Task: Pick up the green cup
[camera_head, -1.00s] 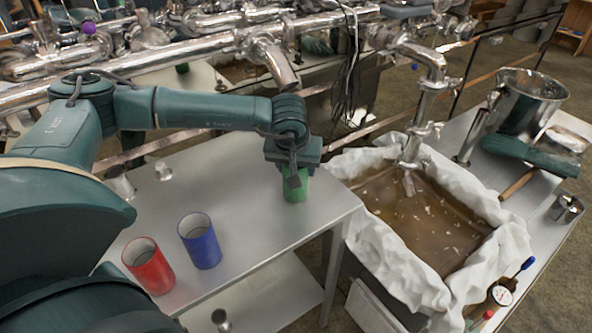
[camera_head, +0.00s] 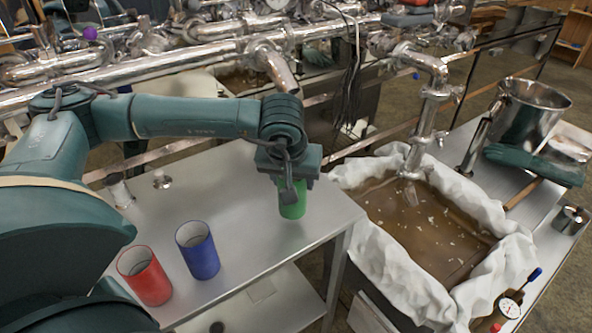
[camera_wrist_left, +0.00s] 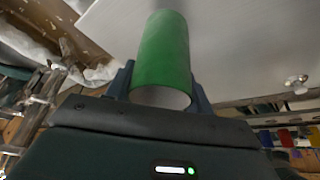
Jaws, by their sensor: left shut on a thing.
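The green cup (camera_head: 293,210) is at the right part of the metal table (camera_head: 245,222), near its corner. My left gripper (camera_head: 288,193) points down from above and is shut on the cup, hiding its upper part. In the left wrist view the green cup (camera_wrist_left: 165,48) sits between the two fingers of my left gripper (camera_wrist_left: 160,88), with its open rim toward the palm. I cannot tell whether the cup's base touches the table. My right gripper is not in view.
A blue cup (camera_head: 198,252) and a red cup (camera_head: 145,277) stand at the table's front left. Right of the table is a pan of brown liquid (camera_head: 425,235) with white cloth (camera_head: 372,245) over its edges. Metal pipes (camera_head: 190,57) run behind the arm.

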